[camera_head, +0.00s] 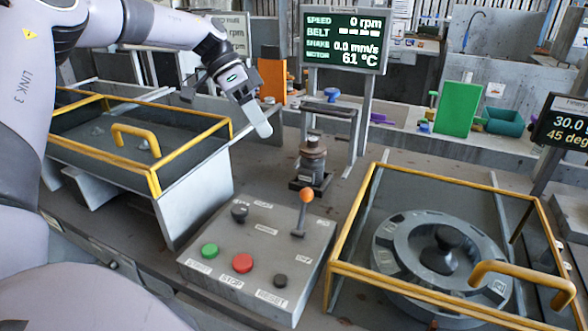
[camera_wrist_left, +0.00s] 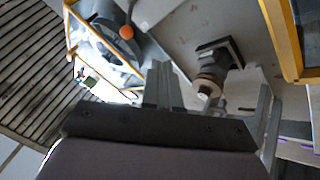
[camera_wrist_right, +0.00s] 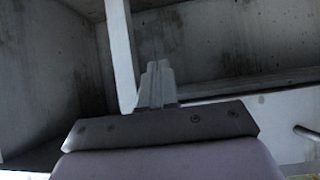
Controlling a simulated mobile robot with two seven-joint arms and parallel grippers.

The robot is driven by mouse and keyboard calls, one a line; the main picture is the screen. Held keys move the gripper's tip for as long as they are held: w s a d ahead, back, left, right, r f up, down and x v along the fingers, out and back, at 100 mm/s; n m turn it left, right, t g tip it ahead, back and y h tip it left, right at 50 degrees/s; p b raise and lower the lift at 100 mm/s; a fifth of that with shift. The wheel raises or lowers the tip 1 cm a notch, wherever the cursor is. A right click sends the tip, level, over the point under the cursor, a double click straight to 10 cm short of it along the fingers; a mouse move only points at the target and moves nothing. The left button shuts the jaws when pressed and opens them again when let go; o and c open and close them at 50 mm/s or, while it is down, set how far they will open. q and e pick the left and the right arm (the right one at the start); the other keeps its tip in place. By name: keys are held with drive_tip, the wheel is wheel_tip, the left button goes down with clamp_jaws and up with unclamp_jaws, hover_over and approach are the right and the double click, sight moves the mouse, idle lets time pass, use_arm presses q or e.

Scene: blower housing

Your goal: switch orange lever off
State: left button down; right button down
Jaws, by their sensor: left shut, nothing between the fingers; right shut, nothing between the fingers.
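The orange lever (camera_head: 305,198) stands up from the right part of a grey sloped control box (camera_head: 262,215). It has an orange ball knob on a thin dark stem. The small labels around it are too small to read surely. The orange knob also shows near the top of the left wrist view (camera_wrist_left: 126,32). My left gripper (camera_head: 263,131) is shut and empty, in the air above and left of the lever, clear of it. My right gripper is outside the head view. In the right wrist view its fingers (camera_wrist_right: 157,82) are shut and empty, facing grey metal walls.
The box also carries a green button (camera_head: 209,251), a red button (camera_head: 242,263) and dark knobs. A yellow-railed guard over a round housing (camera_head: 440,257) stands right, another yellow-railed bin (camera_head: 150,165) left. A small post device (camera_head: 312,162) stands behind the lever. A display (camera_head: 344,40) reads 0 rpm.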

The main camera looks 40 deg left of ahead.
use_arm(q)
drive_tip(key=shift+d+f, duration=0.1)
idle(0.3)
drive_tip(key=p, duration=0.2)
approach(303, 212)
drive_tip(key=shift+w+d+f, duration=0.3)
drive_tip(key=shift+w+f, duration=0.35)
drive_tip(key=shift+w+d+f, duration=0.25)
drive_tip(key=shift+w+f, duration=0.35)
drive_tip(key=shift+f, duration=0.05)
drive_tip(key=shift+w+d+f, duration=0.3)
drive_tip(key=shift+w+f, duration=0.35)
drive_tip(key=shift+f, duration=0.05)
use_arm(e)
drive_tip(key=shift+r, duration=0.85)
use_arm(q)
drive_tip(key=shift+a, duration=0.1)
use_arm(e)
drive_tip(key=shift+d, duration=0.2)
use_arm(q)
drive_tip(key=shift+s+r+t, duration=0.1)
drive_tip(key=shift+t, duration=0.2)
drive_tip(key=shift+s+r, duration=0.1)
drive_tip(key=shift+m+t, duration=0.3)
use_arm(e)
drive_tip(key=shift+s+d, duration=0.2)
drive_tip(key=shift+d, duration=0.35)
